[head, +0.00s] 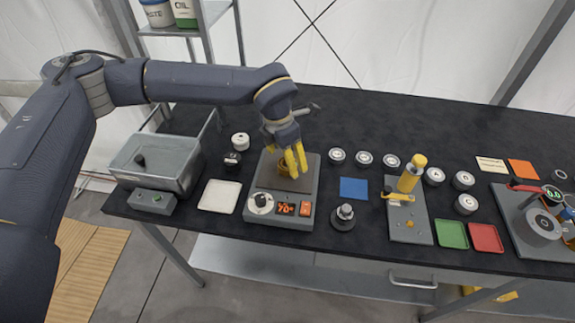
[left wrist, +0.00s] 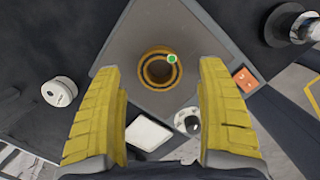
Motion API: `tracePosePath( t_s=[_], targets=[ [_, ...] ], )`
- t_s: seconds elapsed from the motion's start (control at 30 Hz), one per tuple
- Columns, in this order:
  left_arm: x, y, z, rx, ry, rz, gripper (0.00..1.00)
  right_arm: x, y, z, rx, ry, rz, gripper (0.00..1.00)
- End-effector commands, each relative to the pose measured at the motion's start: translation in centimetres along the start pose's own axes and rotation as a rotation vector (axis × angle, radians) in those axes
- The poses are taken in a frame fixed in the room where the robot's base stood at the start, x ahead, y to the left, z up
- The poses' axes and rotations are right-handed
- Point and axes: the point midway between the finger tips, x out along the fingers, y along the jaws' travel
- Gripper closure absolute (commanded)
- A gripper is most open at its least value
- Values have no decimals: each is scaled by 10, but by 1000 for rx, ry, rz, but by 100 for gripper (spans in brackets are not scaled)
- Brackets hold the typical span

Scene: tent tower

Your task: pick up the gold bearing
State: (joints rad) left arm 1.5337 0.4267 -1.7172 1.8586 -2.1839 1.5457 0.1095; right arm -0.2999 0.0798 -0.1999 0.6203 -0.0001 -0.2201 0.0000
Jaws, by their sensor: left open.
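The gold bearing (left wrist: 146,74) is a ring with a dark bore, lying flat on the plate of a grey heater (left wrist: 205,25) in the left wrist view. A small green dot shows on its rim. In the head view the heater (head: 310,208) stands left of the table's middle with an orange display, and my fingers largely cover the bearing. My left gripper (head: 294,168) is open, pointing down above the plate. In the left wrist view its yellow fingers stand apart on either side of the bearing, with nothing between them held. My right gripper is not in view.
A metal basin (head: 127,163) stands at the left, with a white tray (head: 219,196) between it and the heater. Several round silver-topped pieces, a blue pad (head: 353,188), a grey fixture with a yellow-handled tool (head: 411,174), and green (head: 452,234) and red (head: 486,238) trays lie to the right.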

Motion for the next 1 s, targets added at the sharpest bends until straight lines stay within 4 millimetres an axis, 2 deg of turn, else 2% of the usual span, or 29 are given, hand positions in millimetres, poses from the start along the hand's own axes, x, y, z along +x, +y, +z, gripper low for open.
tracePosePath(
  t_s=[0.2, 0.47, 1.0],
  targets=[
    [25, 0, 0, -1, 1, -1, 26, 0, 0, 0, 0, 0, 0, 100],
    [28, 0, 0, 0, -1, 0, 25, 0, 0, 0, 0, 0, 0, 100],
    [27, 0, 0, 0, -1, 0, 87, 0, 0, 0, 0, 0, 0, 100]
  ],
)
